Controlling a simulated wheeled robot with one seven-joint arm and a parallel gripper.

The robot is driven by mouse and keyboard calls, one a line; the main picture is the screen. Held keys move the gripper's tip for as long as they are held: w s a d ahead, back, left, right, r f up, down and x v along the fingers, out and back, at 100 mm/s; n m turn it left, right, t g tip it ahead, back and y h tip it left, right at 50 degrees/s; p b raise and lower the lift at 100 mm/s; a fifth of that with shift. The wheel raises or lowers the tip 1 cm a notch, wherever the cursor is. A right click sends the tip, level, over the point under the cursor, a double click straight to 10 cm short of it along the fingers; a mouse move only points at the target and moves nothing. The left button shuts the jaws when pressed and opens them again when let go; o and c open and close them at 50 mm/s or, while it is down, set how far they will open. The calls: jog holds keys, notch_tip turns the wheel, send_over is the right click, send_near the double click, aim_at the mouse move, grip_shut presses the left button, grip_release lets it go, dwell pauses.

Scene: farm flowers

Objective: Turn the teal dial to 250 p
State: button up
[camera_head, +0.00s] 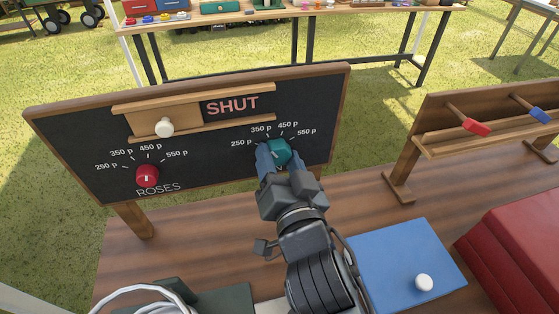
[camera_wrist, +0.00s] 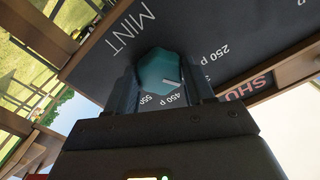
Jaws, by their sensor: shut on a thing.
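The teal dial (camera_head: 279,150) is on the right part of a black board, under an arc of labels from 250 p to 550 p. It also shows in the wrist view (camera_wrist: 160,73), near the word MINT. My gripper (camera_head: 277,160) is shut on the dial, one finger on each side. In the wrist view, the fingers (camera_wrist: 162,88) flank it. A white mark on the dial points toward the right finger, roughly on the side where 350 p is hidden. 250 p and 450 p are readable there. I cannot tell the exact setting.
A red dial (camera_head: 147,175) marked ROSES is at the board's left. Above is a wooden slider with a white knob (camera_head: 164,127) and the word SHUT. A blue panel (camera_head: 405,266) and a red box (camera_head: 515,250) lie right on the table. A peg rack (camera_head: 490,130) stands behind.

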jog(key=n, duration=0.5)
jog(key=shift+n, duration=0.3)
dwell(0.4)
jog(key=o, duration=1)
jog(key=shift+o, duration=0.2)
jog(key=b+v, duration=0.1)
jog(key=v, duration=0.6)
jog(key=shift+s+b, duration=0.4)
jog(key=shift+d, duration=0.15)
